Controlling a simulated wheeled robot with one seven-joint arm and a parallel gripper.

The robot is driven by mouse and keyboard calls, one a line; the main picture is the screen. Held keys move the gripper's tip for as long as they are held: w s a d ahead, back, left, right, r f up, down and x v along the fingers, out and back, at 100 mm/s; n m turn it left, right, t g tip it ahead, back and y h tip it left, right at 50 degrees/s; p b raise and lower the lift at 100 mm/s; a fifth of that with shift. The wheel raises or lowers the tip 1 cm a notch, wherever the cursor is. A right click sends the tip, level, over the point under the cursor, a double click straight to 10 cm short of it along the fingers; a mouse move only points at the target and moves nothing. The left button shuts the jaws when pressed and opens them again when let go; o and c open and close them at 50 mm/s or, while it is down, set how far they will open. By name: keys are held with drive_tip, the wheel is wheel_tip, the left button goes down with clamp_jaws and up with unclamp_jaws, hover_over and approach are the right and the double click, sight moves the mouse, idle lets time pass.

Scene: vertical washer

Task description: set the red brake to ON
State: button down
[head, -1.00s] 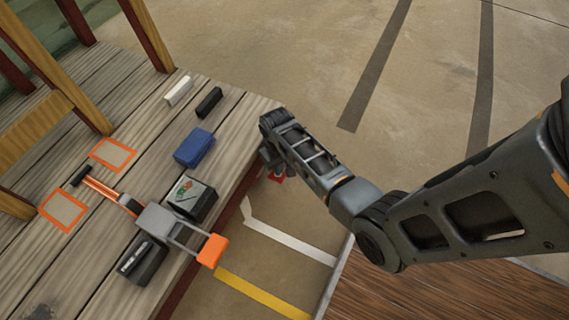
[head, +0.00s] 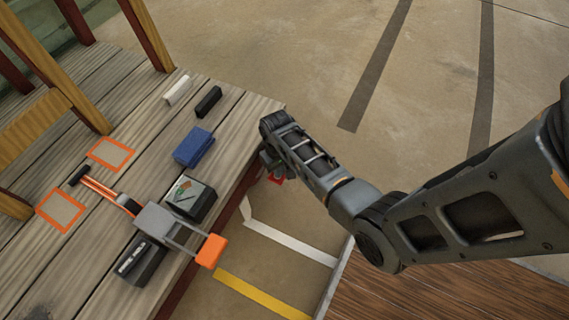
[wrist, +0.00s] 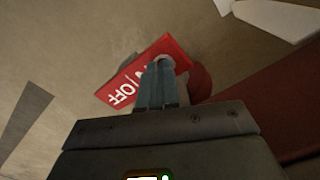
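The fingers overlap the plate in the picture; contact cannot be told. In the head view a bit of red (head: 276,180) shows below my wrist, beside the table edge; the fingers are hidden there.
The wooden table (head: 236,125) holds a blue box (head: 193,147), a black box with a picture on top (head: 190,197), a grey and orange device (head: 160,222), and small black and white blocks. Open floor lies beyond its right edge.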

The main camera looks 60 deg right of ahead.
drive_tip(key=shift+f, duration=0.4)
drive_tip(key=shift+r, duration=0.1)
wheel_tip(320, 180, up, 7)
drive_tip(key=p, duration=0.7)
idle(0.3)
idle(0.5)
